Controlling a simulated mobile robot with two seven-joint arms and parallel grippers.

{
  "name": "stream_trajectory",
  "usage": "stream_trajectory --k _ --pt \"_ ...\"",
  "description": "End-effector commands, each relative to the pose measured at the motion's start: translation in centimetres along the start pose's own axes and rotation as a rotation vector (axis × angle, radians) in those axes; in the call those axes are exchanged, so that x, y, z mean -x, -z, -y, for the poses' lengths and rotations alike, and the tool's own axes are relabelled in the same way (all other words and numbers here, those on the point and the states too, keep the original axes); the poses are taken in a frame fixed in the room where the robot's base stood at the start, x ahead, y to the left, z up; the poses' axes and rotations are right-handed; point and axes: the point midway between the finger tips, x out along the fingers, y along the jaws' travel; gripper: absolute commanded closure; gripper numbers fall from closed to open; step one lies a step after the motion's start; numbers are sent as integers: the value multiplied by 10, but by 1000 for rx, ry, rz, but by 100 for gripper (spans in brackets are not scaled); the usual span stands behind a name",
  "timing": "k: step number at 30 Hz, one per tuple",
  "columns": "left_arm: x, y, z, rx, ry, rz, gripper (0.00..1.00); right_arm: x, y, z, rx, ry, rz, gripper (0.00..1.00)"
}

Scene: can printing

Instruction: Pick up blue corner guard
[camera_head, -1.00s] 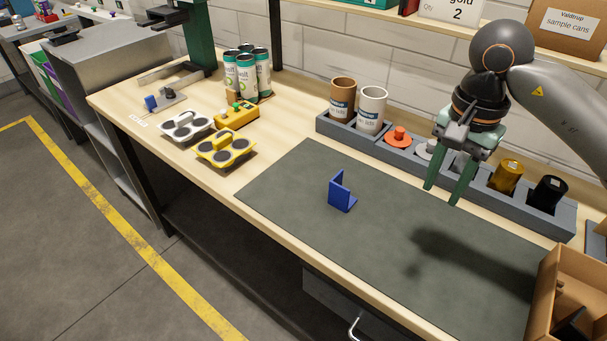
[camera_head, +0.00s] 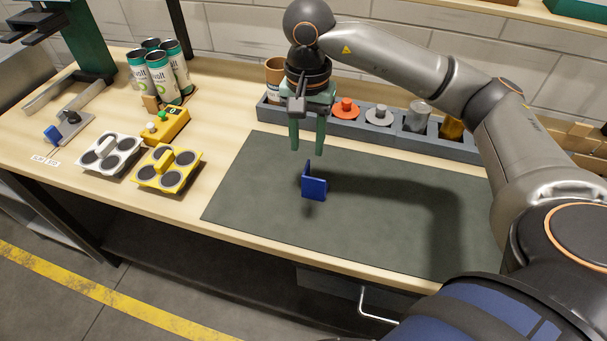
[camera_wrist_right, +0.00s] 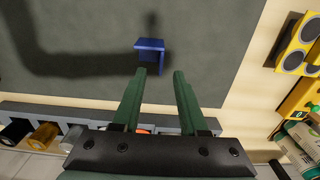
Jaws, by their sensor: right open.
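The blue corner guard (camera_head: 314,188) stands on the dark grey mat (camera_head: 250,195), an L-shaped piece with one upright wall. My right gripper (camera_head: 307,150) is open and empty, pointing down, above and a little behind the guard in the head view. In the right wrist view the guard (camera_wrist_right: 150,46) lies just beyond the tips of the open green fingers (camera_wrist_right: 160,72), nearer the left finger. No contact between fingers and guard is visible. My left gripper is not in view.
A grey rack (camera_head: 385,128) with cans and coloured pieces runs along the back of the mat. White (camera_head: 110,155) and yellow (camera_head: 167,168) can holders, a yellow box (camera_head: 166,125) and printed cans (camera_head: 162,75) stand at left. The mat around the guard is clear.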

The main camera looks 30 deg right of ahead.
Motion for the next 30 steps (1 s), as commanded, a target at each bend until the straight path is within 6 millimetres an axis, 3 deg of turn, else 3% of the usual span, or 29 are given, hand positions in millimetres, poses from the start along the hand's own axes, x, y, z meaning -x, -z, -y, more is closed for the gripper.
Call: stream_trajectory --k 4,13,21,30 --pt "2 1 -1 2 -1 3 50 -28 -1 -1 -1 -5 3 57" --pt "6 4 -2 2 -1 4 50 -54 -2 0 0 -4 2 57" --pt "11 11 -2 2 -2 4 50 -92 -4 3 -1 -3 1 57" --pt "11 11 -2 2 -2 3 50 -98 -4 3 0 0 0 57"
